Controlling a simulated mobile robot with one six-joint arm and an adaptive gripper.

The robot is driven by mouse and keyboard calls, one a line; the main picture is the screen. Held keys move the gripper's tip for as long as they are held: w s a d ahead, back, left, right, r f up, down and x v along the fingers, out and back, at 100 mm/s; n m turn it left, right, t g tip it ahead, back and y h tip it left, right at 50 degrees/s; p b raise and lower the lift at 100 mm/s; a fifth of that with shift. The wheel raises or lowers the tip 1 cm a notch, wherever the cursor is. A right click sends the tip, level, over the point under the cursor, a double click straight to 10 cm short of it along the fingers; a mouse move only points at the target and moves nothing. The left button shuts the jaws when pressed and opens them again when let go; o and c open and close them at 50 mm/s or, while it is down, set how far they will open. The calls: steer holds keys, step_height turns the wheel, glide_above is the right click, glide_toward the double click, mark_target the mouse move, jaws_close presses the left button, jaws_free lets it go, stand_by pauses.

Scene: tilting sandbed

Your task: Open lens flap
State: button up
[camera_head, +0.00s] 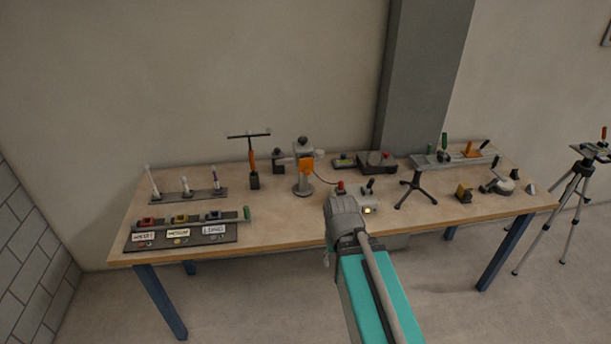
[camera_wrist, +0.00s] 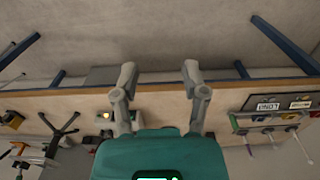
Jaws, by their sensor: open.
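A grey device (camera_head: 303,188) stands on a round base at the back middle of the table in the head view. An orange piece (camera_head: 306,167) covers its front and may be the lens flap; I cannot tell its exact position. The device does not show clearly in the wrist view. My gripper (camera_wrist: 160,72) is open and empty in the wrist view, its two fingers well apart over the table's front edge. In the head view my arm reaches toward the table's front middle, and the fingertips are hidden.
A grey box with a yellow light (camera_head: 367,209) is close to my arm. A labelled panel (camera_head: 222,241) is at left, a small-tripod rail (camera_head: 412,189) at right. A tall tripod (camera_head: 575,190) stands beyond the table's right end.

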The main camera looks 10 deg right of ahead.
steer(key=shift+w+a, duration=0.1)
steer(key=shift+a, duration=0.05)
steer(key=shift+o, duration=1.2)
steer(key=shift+w+f+b, duration=0.3)
steer(key=shift+f+b, duration=0.05)
steer(key=w+f+t+b, duration=0.4)
steer(key=w+b, duration=0.2)
steer(key=w, duration=0.2)
steer(key=w+f+t+b, duration=0.35)
steer(key=w+b, duration=0.25)
steer(key=w, duration=0.2)
steer(key=w+t+b, duration=1.5)
steer(key=w+b, duration=0.2)
steer(key=b, duration=0.4)
steer(key=shift+w+a, duration=0.3)
steer(key=shift+w, duration=0.1)
